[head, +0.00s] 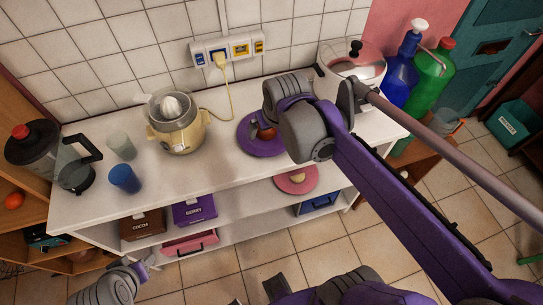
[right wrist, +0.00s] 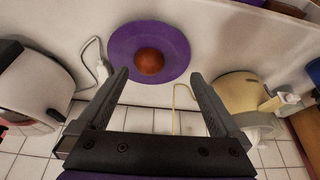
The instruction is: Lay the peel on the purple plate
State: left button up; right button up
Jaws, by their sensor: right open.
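The purple plate (head: 250,148) lies on the white counter, with a reddish-brown round thing (head: 266,133) on it, partly hidden by my right wrist. In the right wrist view the plate (right wrist: 123,48) shows whole, the round thing (right wrist: 150,61) near its middle. My right gripper (right wrist: 158,75) is open and empty, its fingers pointing toward the plate. In the head view its fingers are mostly hidden behind the wrist. A small pale-yellow piece (head: 297,178), perhaps the peel, lies on a pink plate (head: 283,187) below the counter top. My left arm shows at the lower left; its jaws are unclear.
A cream juicer (head: 178,138) stands left of the purple plate, with a blue cup (head: 124,179) and a glass jug (head: 72,170) farther left. A lidded pot (head: 365,70) and blue (head: 400,75) and green bottles (head: 430,85) stand right. The counter's front middle is clear.

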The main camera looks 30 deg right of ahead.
jog(key=s+a+f+n, duration=0.1)
jog(key=s+a+f, duration=0.2)
jog(key=s, duration=0.3)
jog(key=s+a+f+n, duration=0.1)
jog(key=s+a+f, duration=0.3)
jog(key=s+f, duration=0.1)
jog(key=shift+s+t+y, duration=0.4)
jog(key=shift+s, duration=0.5)
